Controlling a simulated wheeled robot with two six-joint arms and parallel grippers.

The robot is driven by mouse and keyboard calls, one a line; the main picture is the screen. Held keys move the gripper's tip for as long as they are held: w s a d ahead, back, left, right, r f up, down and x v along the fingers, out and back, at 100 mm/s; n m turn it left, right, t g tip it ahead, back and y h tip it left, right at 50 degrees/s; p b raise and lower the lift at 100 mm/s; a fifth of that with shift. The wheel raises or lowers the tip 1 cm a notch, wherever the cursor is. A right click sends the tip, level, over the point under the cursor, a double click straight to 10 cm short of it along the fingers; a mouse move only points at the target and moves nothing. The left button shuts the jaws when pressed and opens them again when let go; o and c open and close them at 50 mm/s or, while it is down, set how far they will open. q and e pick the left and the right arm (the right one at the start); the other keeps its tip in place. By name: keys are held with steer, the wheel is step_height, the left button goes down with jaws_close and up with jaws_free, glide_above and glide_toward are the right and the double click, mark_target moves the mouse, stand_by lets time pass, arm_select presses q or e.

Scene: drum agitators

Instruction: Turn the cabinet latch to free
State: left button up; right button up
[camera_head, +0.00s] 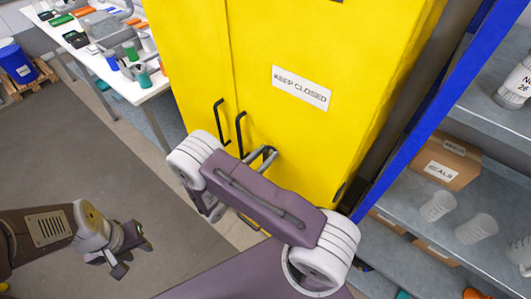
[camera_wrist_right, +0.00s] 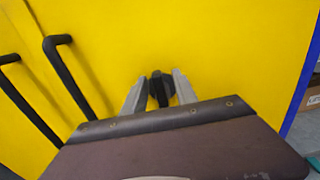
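The yellow cabinet (camera_head: 285,130) stands ahead with its doors shut, two black bar handles and a "KEEP CLOSED" sign. The black latch (camera_wrist_right: 160,88) shows in the right wrist view, right of the handles, its raised grip running about upright. My right gripper (camera_wrist_right: 160,90) is open, with one grey finger on each side of the latch; I cannot tell whether they touch it. My left gripper (camera_head: 130,258) hangs open and empty over the floor at lower left.
A blue-framed shelf (camera_head: 412,125) with boxes and white containers stands close on the right. A white workbench (camera_head: 140,88) with bottles and tools is at the back left. A blue drum (camera_head: 16,63) stands at far left. The grey floor (camera_head: 75,140) at left is clear.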

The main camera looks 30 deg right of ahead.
steer(key=shift+w+a, duration=0.1)
jaws_close()
steer(key=n, duration=0.3)
steer(key=shift+w+a, duration=0.1)
steer(key=shift+w, duration=0.15)
steer(key=n, duration=0.4)
steer(key=shift+w+a+f+p, duration=0.15)
steer(key=shift+w+p, duration=0.1)
steer(key=shift+p, duration=0.15)
steer(key=n, duration=0.5)
steer(key=shift+w+f, duration=0.3)
steer(key=shift+f, duration=0.05)
steer(key=n, duration=0.3)
steer(key=f+n, duration=0.1)
steer(key=n, duration=0.1)
steer(key=shift+w+a+n, duration=0.15)
steer(key=shift+n, duration=0.25)
